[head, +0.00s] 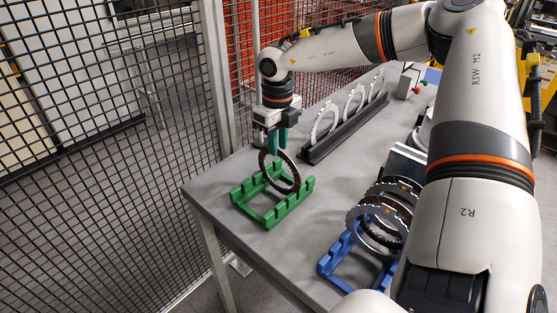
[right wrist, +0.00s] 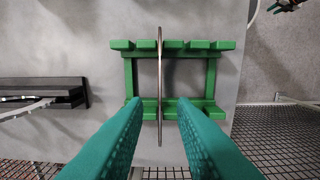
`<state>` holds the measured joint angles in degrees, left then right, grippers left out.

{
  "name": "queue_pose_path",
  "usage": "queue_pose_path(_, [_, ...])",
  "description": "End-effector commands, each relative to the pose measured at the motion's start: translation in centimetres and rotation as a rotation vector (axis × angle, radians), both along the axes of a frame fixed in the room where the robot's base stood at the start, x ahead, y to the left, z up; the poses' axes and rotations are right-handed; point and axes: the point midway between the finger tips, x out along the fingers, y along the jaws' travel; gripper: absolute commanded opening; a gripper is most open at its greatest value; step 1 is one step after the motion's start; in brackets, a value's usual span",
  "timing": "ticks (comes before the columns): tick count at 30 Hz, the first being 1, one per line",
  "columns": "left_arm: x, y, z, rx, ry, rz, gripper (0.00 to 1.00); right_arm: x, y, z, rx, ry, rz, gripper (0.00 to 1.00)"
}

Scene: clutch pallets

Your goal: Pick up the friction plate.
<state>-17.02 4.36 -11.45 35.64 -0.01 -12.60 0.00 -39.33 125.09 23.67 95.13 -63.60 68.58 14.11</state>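The friction plate (head: 281,171) is a thin dark brown ring standing upright in a slot of the green pallet (head: 268,213). In the right wrist view the plate (right wrist: 160,85) shows edge-on, across the green pallet (right wrist: 215,75). My right gripper (head: 274,150) is above the pallet, pointing down, at the upper edge of the plate. In the right wrist view its two teal fingers (right wrist: 160,108) are apart, one on each side of the plate, with gaps between. My left gripper is not in the head view; a small dark shape with teal tips (right wrist: 288,5) may be it.
A blue pallet (head: 345,268) with several toothed rings (head: 372,222) stands at the right front. A black rack (head: 345,130) with several pale rings stands behind. A mesh fence (head: 100,130) runs along the left. The grey tabletop (head: 325,185) between pallets is clear.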

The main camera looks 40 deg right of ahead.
Motion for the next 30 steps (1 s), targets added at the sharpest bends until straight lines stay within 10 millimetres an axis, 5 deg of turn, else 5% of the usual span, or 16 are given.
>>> queue_pose_path(4, [-0.3, 0.1, 0.0, 0.001, 0.005, 0.000, 0.36, 0.0, 0.0, 0.0, 0.000, 0.000, 0.000, 0.00])
queue_pose_path(19, [-0.5, 0.3, 0.1, 0.005, 0.007, -0.002, 0.36, 0.0, -0.1, 0.3, -0.001, -0.001, 0.000, 0.00])
queue_pose_path(30, [-0.4, 0.4, 1.9, 0.005, 0.006, -0.002, 0.36, -0.6, -1.2, 3.6, -0.001, -0.002, -0.006, 0.00])
